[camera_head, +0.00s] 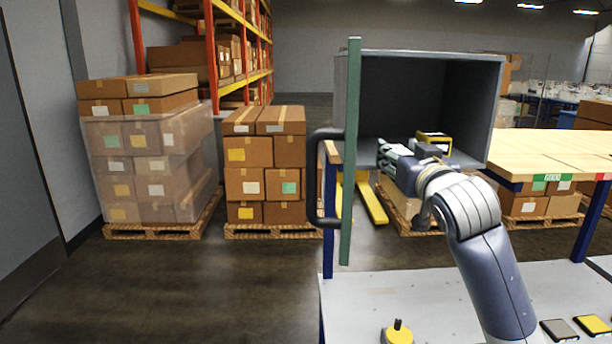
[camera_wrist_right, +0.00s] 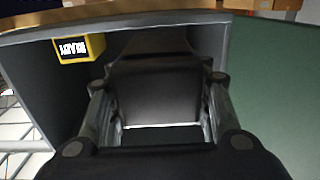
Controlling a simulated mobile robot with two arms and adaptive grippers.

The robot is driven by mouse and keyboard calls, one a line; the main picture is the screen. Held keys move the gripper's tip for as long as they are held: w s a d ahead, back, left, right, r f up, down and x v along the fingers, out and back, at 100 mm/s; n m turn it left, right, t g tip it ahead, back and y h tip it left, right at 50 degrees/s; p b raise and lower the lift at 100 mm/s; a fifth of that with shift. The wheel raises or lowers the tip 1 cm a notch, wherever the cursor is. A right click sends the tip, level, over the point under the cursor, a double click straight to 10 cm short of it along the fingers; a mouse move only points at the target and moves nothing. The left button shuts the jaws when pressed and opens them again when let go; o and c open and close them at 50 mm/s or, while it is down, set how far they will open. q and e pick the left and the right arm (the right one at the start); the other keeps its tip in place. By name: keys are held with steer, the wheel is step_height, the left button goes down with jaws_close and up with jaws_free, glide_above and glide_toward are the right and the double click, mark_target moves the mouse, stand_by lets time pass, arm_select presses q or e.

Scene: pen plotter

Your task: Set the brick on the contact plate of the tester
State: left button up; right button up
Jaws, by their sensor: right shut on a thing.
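My right gripper (camera_head: 391,153) is in front of the opening of the grey tester box (camera_head: 419,53). In the right wrist view, the gripper (camera_wrist_right: 158,100) is shut on a dark block, which I take as the brick (camera_wrist_right: 155,88). The brick is hard to make out in the head view. A yellow READY display (camera_wrist_right: 79,48) is on the tester in the wrist view, and its yellow frame (camera_head: 447,139) shows behind my gripper in the head view. I cannot make out the contact plate. My left gripper is not in view.
The green door (camera_head: 349,150) stands open at the tester's left, with a dark handle (camera_head: 312,180). A wooden tabletop (camera_head: 560,150) lies to the right. Boxes on pallets stand behind.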

steer(key=s+f+b, duration=0.2)
steer(key=s+f, duration=0.3)
steer(key=f, duration=0.6)
steer(key=s+f+b, duration=0.3)
steer(key=s+f, duration=0.2)
steer(key=f, duration=0.6)
steer(key=s+f+b, duration=0.2)
steer(key=s+f, duration=0.3)
steer(key=f, duration=0.6)
steer(key=s+f+b, duration=0.1)
steer(key=s+f, duration=0.3)
steer(key=s, duration=0.5)
steer(key=s+f+h+b, duration=0.1)
steer(key=s+f, duration=0.4)
steer(key=s, duration=0.4)
steer(key=shift+d+f+m, duration=0.25)
steer(key=shift+d+m, duration=0.1)
steer(key=shift+m, duration=0.05)
steer(key=shift+w, duration=0.1)
